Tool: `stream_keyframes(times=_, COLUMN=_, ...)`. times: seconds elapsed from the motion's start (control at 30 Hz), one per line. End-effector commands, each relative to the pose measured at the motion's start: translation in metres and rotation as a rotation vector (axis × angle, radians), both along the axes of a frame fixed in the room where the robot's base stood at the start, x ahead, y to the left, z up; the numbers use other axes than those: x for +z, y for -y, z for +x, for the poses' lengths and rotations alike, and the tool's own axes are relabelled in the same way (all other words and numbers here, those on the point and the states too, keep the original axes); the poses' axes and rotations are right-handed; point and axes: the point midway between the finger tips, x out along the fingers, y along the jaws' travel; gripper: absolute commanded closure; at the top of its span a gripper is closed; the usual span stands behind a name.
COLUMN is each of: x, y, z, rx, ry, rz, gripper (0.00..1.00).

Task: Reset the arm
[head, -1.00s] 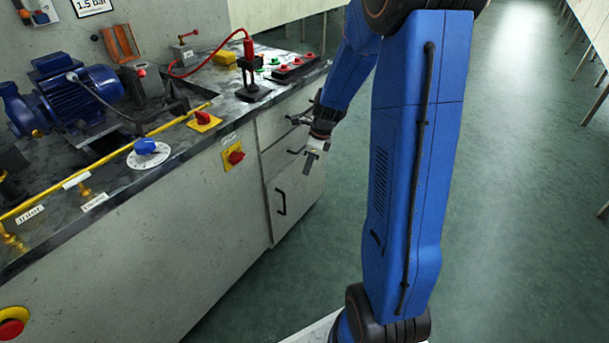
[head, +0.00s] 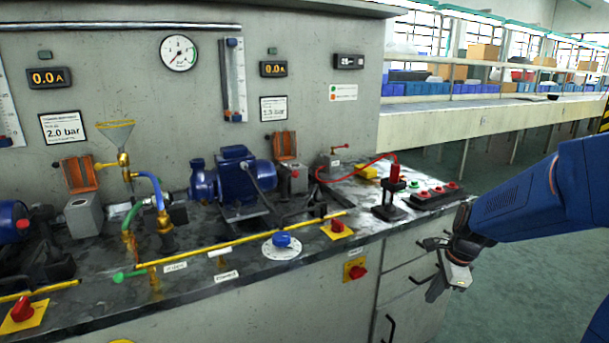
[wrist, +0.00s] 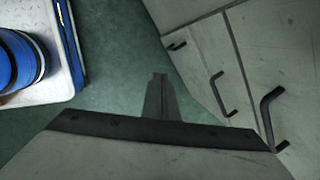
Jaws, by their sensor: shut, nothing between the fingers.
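My blue arm (head: 530,200) comes in from the right in the head view. My gripper (head: 437,291) hangs at its end, in front of the drawers at the right end of the bench and below the bench top. It is shut and empty. In the wrist view the shut fingers (wrist: 159,97) point down over the green floor, with the drawer fronts (wrist: 250,70) to their right. The gripper looks apart from the drawer handles.
The pump bench (head: 250,312) bears a blue motor pump (head: 232,180), a yellow pipe (head: 240,240), a blue knob (head: 282,240) and a red probe on a black stand (head: 394,175). Dark drawer handles (head: 391,328) stick out near my gripper. Green floor (head: 490,300) lies open to the right.

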Motion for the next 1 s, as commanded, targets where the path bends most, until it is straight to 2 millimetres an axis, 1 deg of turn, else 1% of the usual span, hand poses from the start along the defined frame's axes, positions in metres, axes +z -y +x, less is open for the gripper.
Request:
stream_keyframes(times=0.03, x=0.011, y=-0.007, z=-0.011, rx=0.076, ry=0.022, rz=-0.023, gripper=1.0)
stream_keyframes(times=0.13, x=0.028, y=-0.018, z=-0.03, rx=0.231, ry=0.058, rz=-0.071, gripper=1.0)
stream_keyframes(times=0.3, x=0.052, y=-0.034, z=-0.066, rx=0.493, ry=0.114, rz=-0.158, gripper=1.0)
stream_keyframes(times=0.43, x=0.067, y=-0.044, z=-0.094, rx=0.692, ry=0.153, rz=-0.229, gripper=1.0)
stream_keyframes(times=0.73, x=0.09, y=-0.06, z=-0.161, rx=1.137, ry=0.226, rz=-0.403, gripper=1.0)
stream_keyframes(times=0.9, x=0.097, y=-0.064, z=-0.197, rx=1.381, ry=0.256, rz=-0.508, gripper=1.0)
stream_keyframes(times=1.0, x=0.098, y=-0.065, z=-0.215, rx=1.503, ry=0.267, rz=-0.565, gripper=1.0)
